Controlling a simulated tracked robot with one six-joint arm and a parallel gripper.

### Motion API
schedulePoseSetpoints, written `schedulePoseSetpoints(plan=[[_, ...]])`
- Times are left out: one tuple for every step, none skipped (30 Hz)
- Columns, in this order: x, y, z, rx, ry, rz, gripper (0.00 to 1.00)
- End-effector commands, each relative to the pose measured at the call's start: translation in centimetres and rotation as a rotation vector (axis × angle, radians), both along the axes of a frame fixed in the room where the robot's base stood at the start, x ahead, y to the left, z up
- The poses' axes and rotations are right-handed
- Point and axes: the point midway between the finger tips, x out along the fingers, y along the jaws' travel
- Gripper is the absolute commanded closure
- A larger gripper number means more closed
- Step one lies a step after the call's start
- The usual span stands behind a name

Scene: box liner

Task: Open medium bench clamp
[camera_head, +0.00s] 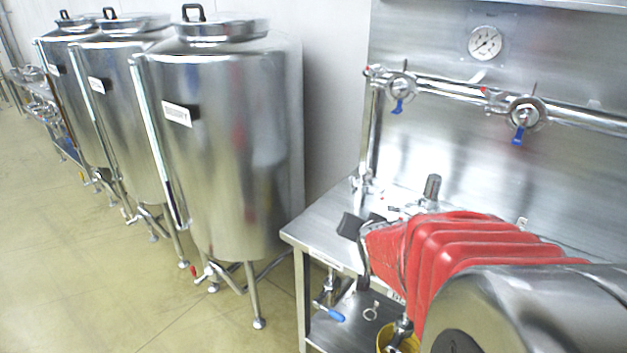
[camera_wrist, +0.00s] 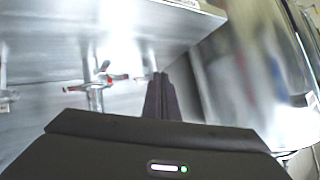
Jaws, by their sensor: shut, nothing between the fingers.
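My gripper (camera_wrist: 160,78) shows in the wrist view as two dark fingers pressed together, with nothing between them. In the head view its dark end (camera_head: 351,226) is over the left part of the bench, in front of the red-sleeved arm. In the wrist view a blurred steel pipe fitting (camera_wrist: 97,92) with small red marks is left of the fingertips, apart from them. I cannot tell whether it is the medium bench clamp. In the head view steel fittings (camera_head: 364,185) sit at the foot of the upright pipe, behind my gripper. No clamp is clearly identifiable, open or closed.
The steel bench (camera_head: 318,239) has its left edge near my gripper. A large steel tank (camera_head: 222,150) stands left of it, with more tanks behind. Valves with blue handles (camera_head: 398,104) hang on the wall pipe. A yellow bucket (camera_head: 384,340) is under the bench.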

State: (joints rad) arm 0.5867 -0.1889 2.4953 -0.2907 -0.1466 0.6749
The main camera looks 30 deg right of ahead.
Motion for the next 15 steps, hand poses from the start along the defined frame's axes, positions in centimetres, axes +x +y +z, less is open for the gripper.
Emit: schedulePoseSetpoints(plan=[[-0.2, -1.7, -0.9, 0.019, -0.03, -0.034, 1.0], [-0.1, -2.6, -1.2, 0.031, -0.056, -0.051, 1.0], [-0.2, -3.7, -1.6, 0.048, -0.089, -0.072, 1.0], [-0.2, -4.5, -1.9, 0.061, -0.117, -0.088, 1.0], [-0.3, -5.3, -2.2, 0.074, -0.142, -0.101, 1.0], [-0.5, -6.4, -2.6, 0.095, -0.179, -0.121, 1.0], [-0.7, -7.1, -3.0, 0.11, -0.205, -0.135, 1.0], [-0.9, -7.9, -3.3, 0.127, -0.232, -0.149, 1.0], [-1.2, -8.8, -3.7, 0.149, -0.27, -0.165, 1.0], [-1.4, -9.5, -4.0, 0.166, -0.297, -0.178, 1.0], [-1.7, -10.1, -4.4, 0.184, -0.325, -0.19, 1.0], [-2.2, -11.0, -4.8, 0.21, -0.364, -0.206, 1.0], [-2.5, -11.5, -5.1, 0.229, -0.392, -0.216, 1.0], [-2.8, -12.1, -5.4, 0.25, -0.423, -0.225, 1.0], [-3.4, -12.8, -5.8, 0.278, -0.462, -0.24, 1.0]])
